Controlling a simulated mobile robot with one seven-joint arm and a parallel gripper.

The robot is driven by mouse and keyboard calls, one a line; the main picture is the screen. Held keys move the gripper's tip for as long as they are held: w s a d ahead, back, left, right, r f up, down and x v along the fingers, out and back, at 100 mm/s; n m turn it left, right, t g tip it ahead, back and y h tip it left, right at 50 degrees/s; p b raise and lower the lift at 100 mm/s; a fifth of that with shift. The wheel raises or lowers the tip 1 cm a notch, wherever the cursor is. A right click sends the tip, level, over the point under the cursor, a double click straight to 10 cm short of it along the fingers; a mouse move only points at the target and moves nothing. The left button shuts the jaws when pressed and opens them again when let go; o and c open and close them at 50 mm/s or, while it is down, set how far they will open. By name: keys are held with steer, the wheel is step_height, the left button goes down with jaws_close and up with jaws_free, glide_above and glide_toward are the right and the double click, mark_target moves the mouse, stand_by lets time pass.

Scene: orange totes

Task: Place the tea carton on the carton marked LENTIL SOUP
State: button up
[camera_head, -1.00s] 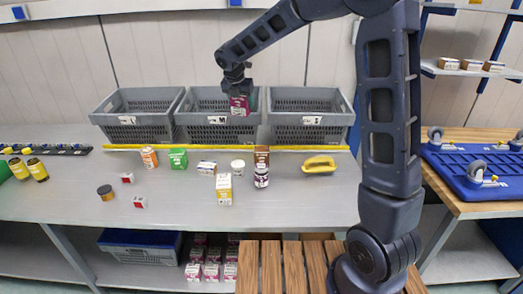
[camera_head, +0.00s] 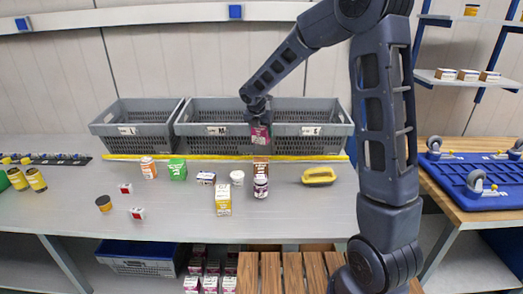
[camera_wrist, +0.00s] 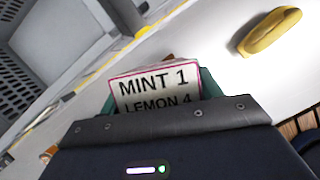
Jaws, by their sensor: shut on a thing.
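My gripper (camera_head: 258,122) is shut on a magenta carton (camera_head: 260,136), held above the table in front of the grey totes. In the wrist view its white top label (camera_wrist: 154,88) reads MINT 1, LEMON 4; the gripper body hides the rest. This looks like the tea carton. Cartons stand on the table below: a brown one (camera_head: 261,167), a yellow-and-white one (camera_head: 223,200), a green one (camera_head: 178,169) and a small white-and-dark one (camera_head: 206,178). No LENTIL SOUP lettering is legible, so I cannot tell which carton bears it.
A dark jar with a white label (camera_head: 261,187) stands close in front of the brown carton. An orange-and-white container (camera_head: 148,168) stands left. Grey totes (camera_head: 137,130) line the back. The table's front right is clear.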

mark_target(259, 135)
step_height(259, 135, down, 9)
steer(key=shift+r, duration=0.1)
stand_by(0.4)
steer(key=shift+f, duration=0.2)
steer(key=o, duration=1.1)
steer(key=shift+r, duration=0.1)
steer(key=v, duration=1.2)
steer(key=shift+d+r, duration=0.1)
